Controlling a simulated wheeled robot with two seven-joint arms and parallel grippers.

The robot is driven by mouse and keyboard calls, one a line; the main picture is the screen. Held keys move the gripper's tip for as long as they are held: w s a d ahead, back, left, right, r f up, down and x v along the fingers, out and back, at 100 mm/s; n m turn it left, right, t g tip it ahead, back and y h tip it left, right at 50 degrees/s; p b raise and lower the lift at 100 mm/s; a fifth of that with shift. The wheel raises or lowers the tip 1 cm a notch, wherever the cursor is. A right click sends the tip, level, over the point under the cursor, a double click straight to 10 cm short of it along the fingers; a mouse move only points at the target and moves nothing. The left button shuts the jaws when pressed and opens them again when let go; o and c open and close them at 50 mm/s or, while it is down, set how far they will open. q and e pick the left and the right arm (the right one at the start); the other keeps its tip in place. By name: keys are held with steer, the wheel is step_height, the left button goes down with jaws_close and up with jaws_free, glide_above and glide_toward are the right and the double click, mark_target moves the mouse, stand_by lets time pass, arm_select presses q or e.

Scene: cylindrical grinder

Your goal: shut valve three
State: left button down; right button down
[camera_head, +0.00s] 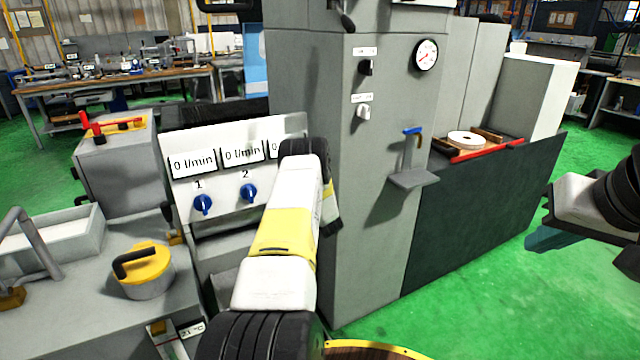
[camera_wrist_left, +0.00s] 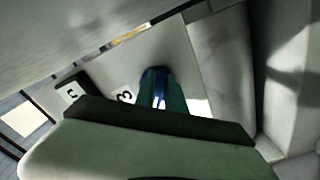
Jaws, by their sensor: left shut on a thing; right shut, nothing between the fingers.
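The white valve panel (camera_head: 222,150) carries blue knobs marked 1 (camera_head: 203,205) and 2 (camera_head: 249,193). Their displays read 0 l/min. Valve three's knob and most of its display are hidden behind my left arm in the head view. In the left wrist view, the blue knob of valve three (camera_wrist_left: 154,84) shows beside the printed 3. My left gripper (camera_wrist_left: 163,97) is shut on that knob, with its teal fingers at it. My right gripper (camera_head: 546,238) is shut and empty at the right, away from the panel, over the green floor.
The tall grey machine cabinet (camera_head: 310,100) stands right beside the valve panel, with a gauge (camera_head: 426,54) and switches. A yellow-lidded pot (camera_head: 147,268) and a sink-like tray (camera_head: 50,237) are at the left. Open green floor (camera_head: 480,290) lies at the right.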

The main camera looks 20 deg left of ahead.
arm_select(q)
steer(key=m, duration=0.7)
steer(key=s+f+m, duration=0.1)
steer(key=m, duration=0.2)
steer(key=shift+a, duration=0.35)
steer(key=shift+m, duration=0.4)
steer(key=c, duration=1.4)
jaws_free()
steer(key=shift+a+r, duration=0.1)
steer(key=v, duration=0.8)
